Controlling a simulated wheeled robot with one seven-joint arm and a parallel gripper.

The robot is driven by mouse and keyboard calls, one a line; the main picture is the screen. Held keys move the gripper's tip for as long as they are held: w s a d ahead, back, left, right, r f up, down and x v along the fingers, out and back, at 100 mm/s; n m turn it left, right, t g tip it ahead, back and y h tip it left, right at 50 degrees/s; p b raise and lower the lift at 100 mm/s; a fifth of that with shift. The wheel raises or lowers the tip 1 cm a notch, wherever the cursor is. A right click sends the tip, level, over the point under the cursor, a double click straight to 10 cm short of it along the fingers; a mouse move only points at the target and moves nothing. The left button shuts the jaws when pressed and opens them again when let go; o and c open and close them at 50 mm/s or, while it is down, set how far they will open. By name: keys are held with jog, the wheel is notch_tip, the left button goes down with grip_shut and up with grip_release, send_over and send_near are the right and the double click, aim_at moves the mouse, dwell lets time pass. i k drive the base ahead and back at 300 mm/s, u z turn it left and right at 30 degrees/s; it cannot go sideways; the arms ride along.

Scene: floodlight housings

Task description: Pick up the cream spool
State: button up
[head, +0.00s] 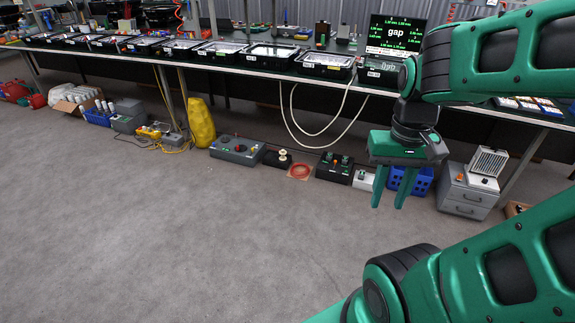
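The cream spool (283,154) appears small and pale in the head view. It seems to sit on top of a dark box (276,161) on the floor, below the long bench. My gripper (389,205) is green and hangs to the right of the spool in the picture, fingers pointing down. Its two fingers are apart with nothing visible between them. It looks clear of the spool. The spool's finer detail is too small to tell.
A grey control box (237,150) and a yellow lumpy object (201,123) stand left of the spool. A white cable (335,137) hangs from the bench. The floor in front is clear.

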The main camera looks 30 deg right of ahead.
aim_at(283, 152)
jog(key=z, duration=0.4)
jog(key=i, duration=0.5)
jog(key=z, duration=0.5)
jog(key=i, duration=2.35)
jog(key=u, duration=0.5)
